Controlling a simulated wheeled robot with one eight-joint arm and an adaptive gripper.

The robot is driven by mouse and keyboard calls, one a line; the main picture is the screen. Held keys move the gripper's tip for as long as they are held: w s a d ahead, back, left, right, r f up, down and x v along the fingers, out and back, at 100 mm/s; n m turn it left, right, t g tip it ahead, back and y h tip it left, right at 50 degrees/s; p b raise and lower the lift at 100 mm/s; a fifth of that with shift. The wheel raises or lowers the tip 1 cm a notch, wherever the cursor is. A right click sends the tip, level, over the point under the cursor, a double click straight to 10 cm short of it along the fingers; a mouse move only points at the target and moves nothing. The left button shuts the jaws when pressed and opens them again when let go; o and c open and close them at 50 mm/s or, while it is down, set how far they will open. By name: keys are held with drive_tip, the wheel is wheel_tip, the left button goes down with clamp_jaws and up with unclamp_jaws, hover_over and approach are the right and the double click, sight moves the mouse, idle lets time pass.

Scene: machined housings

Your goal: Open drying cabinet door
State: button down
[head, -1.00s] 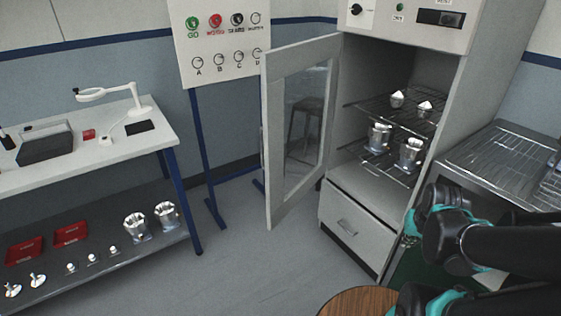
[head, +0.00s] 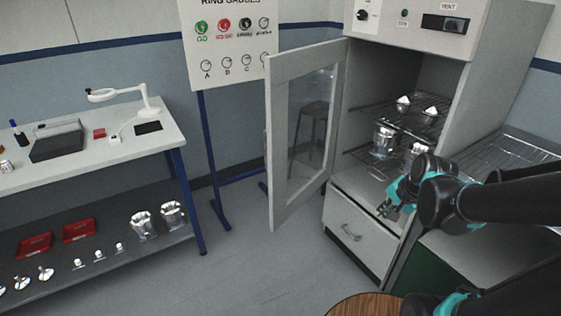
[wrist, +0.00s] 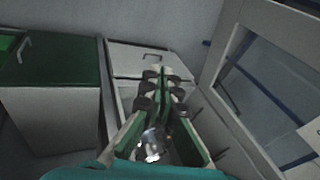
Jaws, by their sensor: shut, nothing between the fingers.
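The drying cabinet (head: 480,70) stands at the right in the head view. Its framed glass door (head: 278,150) is swung wide open to the left, and the door also shows at the right of the wrist view (wrist: 232,100). Inside, wire racks (head: 385,112) hold several shiny metal housings (head: 384,140). My gripper (head: 390,211) is in front of the cabinet opening, above the drawer and to the right of the door, apart from the door. In the wrist view my gripper (wrist: 158,75) has its fingers together, with nothing between them.
A drawer (head: 352,228) with a handle sits below the cabinet opening. A green-sided bench (head: 450,255) with a wire rack stands at the right. A workbench (head: 90,150) stands at the left, and a ring gauges board (head: 228,50) behind. The floor between is clear.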

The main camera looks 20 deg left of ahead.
drive_tip(key=w+a+r+m+y, duration=0.25)
drive_tip(key=a+m, duration=0.25)
drive_tip(key=a, duration=0.3)
drive_tip(key=w+a+r+m+g+y, duration=0.1)
drive_tip(key=w+a+r+m, duration=0.3)
drive_tip(key=a, duration=0.5)
drive_tip(key=w+a+r+m+y, duration=0.2)
drive_tip(key=a+r+m, duration=0.1)
drive_tip(key=a+m, duration=0.4)
approach(274, 164)
wheel_tip(274, 164, down, 4)
drive_tip(key=w+a, duration=0.1)
drive_tip(key=a, duration=0.1)
drive_tip(key=shift+w+a+f+n, duration=0.1)
drive_tip(key=shift+w+a+n, duration=0.1)
drive_tip(key=shift+a, duration=0.2)
drive_tip(key=shift+w+a+f+n, duration=0.1)
drive_tip(key=shift+w+a+n, duration=0.1)
drive_tip(key=shift+a, duration=0.2)
drive_tip(key=shift+r, duration=0.1)
